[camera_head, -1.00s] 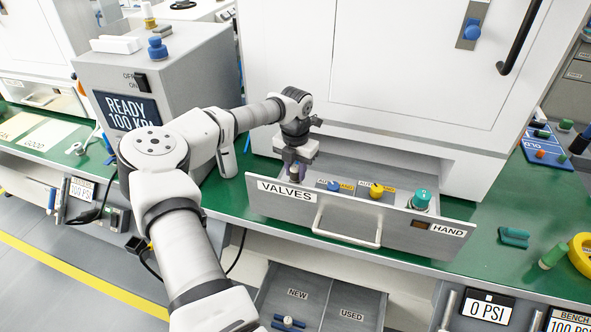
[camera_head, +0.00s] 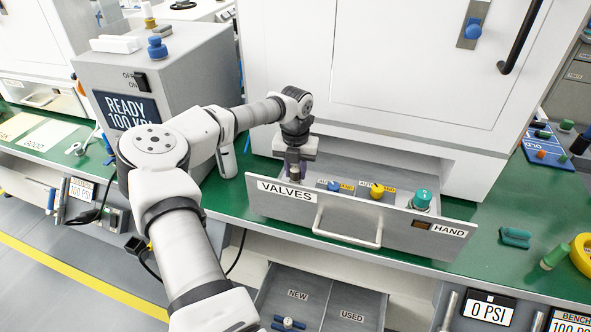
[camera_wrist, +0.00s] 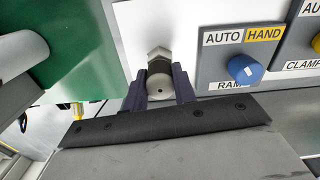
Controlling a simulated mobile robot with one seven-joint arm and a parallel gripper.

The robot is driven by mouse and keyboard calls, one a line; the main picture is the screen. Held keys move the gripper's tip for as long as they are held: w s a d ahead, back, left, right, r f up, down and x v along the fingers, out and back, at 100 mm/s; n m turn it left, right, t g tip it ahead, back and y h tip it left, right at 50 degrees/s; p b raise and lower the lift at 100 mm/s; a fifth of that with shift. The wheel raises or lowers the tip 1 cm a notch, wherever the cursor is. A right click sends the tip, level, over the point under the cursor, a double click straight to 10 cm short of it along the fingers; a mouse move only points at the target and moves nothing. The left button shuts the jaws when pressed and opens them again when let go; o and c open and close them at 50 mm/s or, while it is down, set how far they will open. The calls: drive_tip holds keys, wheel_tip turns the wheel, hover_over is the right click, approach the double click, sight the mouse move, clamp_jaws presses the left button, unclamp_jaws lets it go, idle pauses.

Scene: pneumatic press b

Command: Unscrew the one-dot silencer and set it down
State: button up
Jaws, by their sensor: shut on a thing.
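The one-dot silencer (camera_wrist: 160,80) is a small grey cylinder with one dark dot on its end face. It shows in the wrist view in front of a metal hex fitting (camera_wrist: 158,54) at the white drawer floor. My gripper (camera_wrist: 161,88) has its purple fingers shut on the silencer from both sides. In the head view my gripper (camera_head: 295,170) points down into the left end of the open VALVES drawer (camera_head: 375,222). The silencer's threads are hidden, so I cannot tell if it is still engaged in the fitting.
A blue AUTO/HAND knob (camera_wrist: 246,69) sits close right of the fitting. A yellow knob (camera_head: 377,190) and a teal knob (camera_head: 421,198) stand further right. A lower open drawer (camera_head: 325,290) has NEW and USED sections, with a blue-ended part (camera_head: 288,323) in NEW.

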drive_tip(key=shift+n, duration=0.8)
drive_tip(key=o, duration=0.6)
drive_tip(key=shift+c, duration=0.2)
drive_tip(key=shift+m, duration=0.9)
drive_tip(key=shift+m, duration=0.8)
